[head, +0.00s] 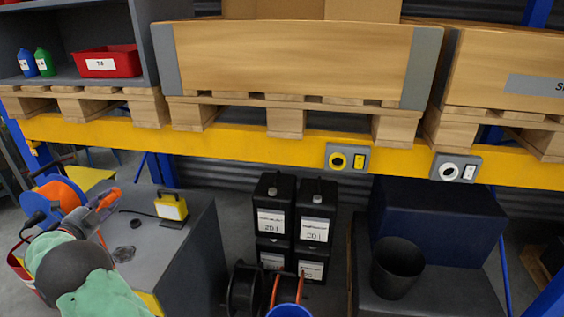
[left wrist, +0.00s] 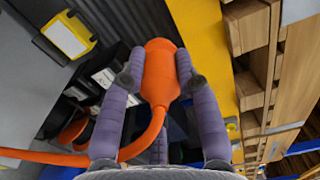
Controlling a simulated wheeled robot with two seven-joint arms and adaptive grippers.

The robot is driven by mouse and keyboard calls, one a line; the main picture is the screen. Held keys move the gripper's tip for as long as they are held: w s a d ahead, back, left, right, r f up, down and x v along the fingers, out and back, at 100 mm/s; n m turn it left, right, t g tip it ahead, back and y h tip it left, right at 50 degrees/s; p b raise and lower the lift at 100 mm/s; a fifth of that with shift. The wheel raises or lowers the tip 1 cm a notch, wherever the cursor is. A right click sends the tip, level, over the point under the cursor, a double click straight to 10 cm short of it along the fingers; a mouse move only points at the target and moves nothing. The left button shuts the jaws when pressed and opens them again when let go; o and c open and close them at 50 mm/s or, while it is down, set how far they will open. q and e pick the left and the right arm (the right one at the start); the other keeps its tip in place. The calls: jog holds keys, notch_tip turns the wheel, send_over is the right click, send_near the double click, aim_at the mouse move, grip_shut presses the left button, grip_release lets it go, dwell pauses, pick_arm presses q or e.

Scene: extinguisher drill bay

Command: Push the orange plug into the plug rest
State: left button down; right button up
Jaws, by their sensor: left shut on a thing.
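My left gripper (head: 99,207) is shut on the orange plug (head: 110,197), above the left part of the grey cabinet top. In the left wrist view the plug (left wrist: 160,72) sits between the purple fingers, and its orange cable runs down and to the left. I cannot tell which fitting is the plug rest. My right gripper is not in view.
A yellow work lamp (head: 171,208) and small dark pieces (head: 124,253) are on the grey cabinet (head: 190,255). An orange cable reel (head: 62,195) is at the left. Black canisters (head: 272,223) stand under the yellow beam (head: 240,144). A black bin (head: 396,268) is at the right.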

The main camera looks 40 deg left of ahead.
pick_arm(q)
jog(key=s+a+f+p, duration=0.2)
jog(key=s+a, duration=0.4)
jog(key=a, duration=0.4)
jog(key=shift+s, duration=0.15)
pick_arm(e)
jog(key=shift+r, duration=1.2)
pick_arm(q)
jog(key=shift+a+f, duration=0.1)
jog(key=shift+f, duration=0.05)
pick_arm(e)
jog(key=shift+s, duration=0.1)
